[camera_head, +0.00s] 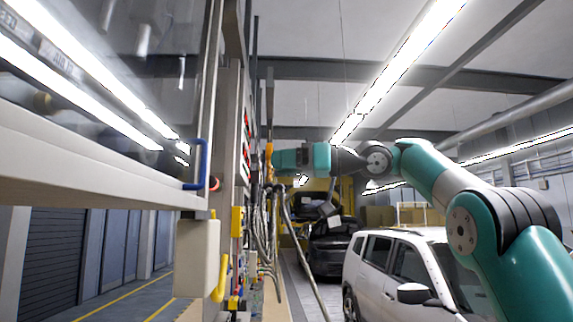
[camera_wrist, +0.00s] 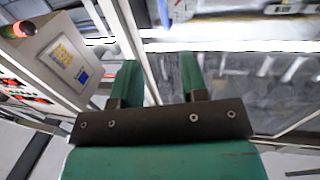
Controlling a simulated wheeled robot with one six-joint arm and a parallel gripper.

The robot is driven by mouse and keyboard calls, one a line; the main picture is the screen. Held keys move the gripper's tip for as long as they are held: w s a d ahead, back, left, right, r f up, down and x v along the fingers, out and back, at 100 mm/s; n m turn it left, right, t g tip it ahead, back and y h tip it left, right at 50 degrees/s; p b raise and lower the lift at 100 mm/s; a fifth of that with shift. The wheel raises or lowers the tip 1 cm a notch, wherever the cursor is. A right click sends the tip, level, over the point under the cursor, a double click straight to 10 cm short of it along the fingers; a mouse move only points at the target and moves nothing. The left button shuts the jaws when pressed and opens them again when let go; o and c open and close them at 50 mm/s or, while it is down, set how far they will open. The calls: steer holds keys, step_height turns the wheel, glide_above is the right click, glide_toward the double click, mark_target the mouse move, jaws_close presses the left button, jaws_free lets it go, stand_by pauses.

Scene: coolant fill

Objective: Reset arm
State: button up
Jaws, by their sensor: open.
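My gripper shows in the wrist view (camera_wrist: 158,78) with its two green fingers spread apart and nothing between them. In the head view my teal and black arm reaches from the lower right to the left, and its end (camera_head: 277,160) is at the equipment column with the hanging hoses. The fingertips are too small to make out there. In the wrist view a glass-fronted cabinet with metal frame bars lies beyond the fingers.
A control panel (camera_wrist: 62,55) with a red button (camera_wrist: 22,29) is at the wrist view's upper left. In the head view, hoses (camera_head: 288,215) hang beside the column, a white car (camera_head: 390,270) stands below my arm, a dark car (camera_head: 332,245) is farther back, and a blue handle (camera_head: 203,165) is at left.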

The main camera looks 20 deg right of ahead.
steer(key=s+a+f+m+g+h+b, duration=0.15)
steer(key=a+f+b, duration=0.25)
steer(key=f, duration=0.6)
steer(key=s+a+f+m+h+b, duration=0.2)
steer(key=a+f+b, duration=0.15)
steer(key=f, duration=0.55)
steer(key=s+a+f+m+g+h+b, duration=0.15)
steer(key=a+f+b, duration=0.25)
steer(key=f, duration=0.6)
steer(key=s+d+f+g+h+b, duration=0.1)
steer(key=s+f+g+h+b, duration=0.2)
steer(key=s+f, duration=1)
steer(key=s+d+f+g+h+b, duration=0.2)
steer(key=s+f+b, duration=0.3)
steer(key=s+f, duration=0.8)
step_height(320, 180, down, 6)
steer(key=shift+r+g+h, duration=0.1)
steer(key=shift+g+h, duration=0.5)
